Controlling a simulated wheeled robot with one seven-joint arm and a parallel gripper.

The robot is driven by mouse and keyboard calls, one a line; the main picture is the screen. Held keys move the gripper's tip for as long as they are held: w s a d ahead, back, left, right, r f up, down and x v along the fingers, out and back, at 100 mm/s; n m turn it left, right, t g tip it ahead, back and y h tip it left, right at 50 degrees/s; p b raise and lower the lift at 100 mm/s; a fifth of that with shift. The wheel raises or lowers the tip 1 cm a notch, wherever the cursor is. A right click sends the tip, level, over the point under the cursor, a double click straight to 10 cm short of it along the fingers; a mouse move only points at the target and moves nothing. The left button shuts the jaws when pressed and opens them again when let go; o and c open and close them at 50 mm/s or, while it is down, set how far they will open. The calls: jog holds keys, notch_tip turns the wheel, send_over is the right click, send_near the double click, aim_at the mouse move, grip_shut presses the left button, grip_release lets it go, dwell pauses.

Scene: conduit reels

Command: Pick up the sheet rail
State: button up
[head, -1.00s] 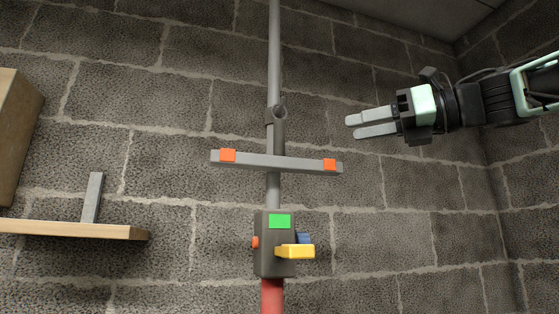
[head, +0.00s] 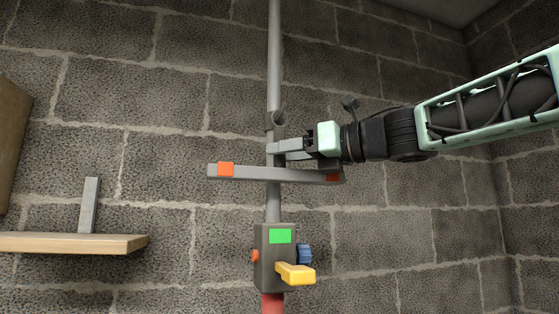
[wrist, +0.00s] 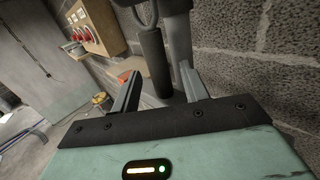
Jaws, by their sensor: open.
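The sheet rail appears to be the long grey bar (head: 255,174) with an orange block near each end. It lies level across the upright grey pole in the head view, fixed at its middle or just in front of it; I cannot tell which. My gripper (head: 273,152) reaches in from the right, with its fingertips just above the bar's middle by the pole. My arm's shadow darkens the bar's right end. In the wrist view my gripper (wrist: 161,74) is open, with a dark cylinder (wrist: 153,55) beyond and between the fingers. Contact with the bar is not clear.
Below the bar stands a dark box (head: 265,262) with a green patch, a yellow lever (head: 296,274) and a blue knob (head: 304,254). A wooden shelf (head: 75,243) with a grey upright piece is at left. A stone block wall stands behind.

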jog(key=shift+x, duration=1.1)
grip_shut()
jog(key=shift+r, duration=0.1)
jog(key=shift+r, duration=0.75)
jog(key=s+d+b, duration=0.2)
jog(key=s+b, duration=0.3)
jog(key=s, duration=0.3)
jog(key=s+d+b, duration=0.3)
jog(key=s+b, duration=0.2)
jog(key=s, duration=0.4)
jog(key=shift+s, duration=0.2)
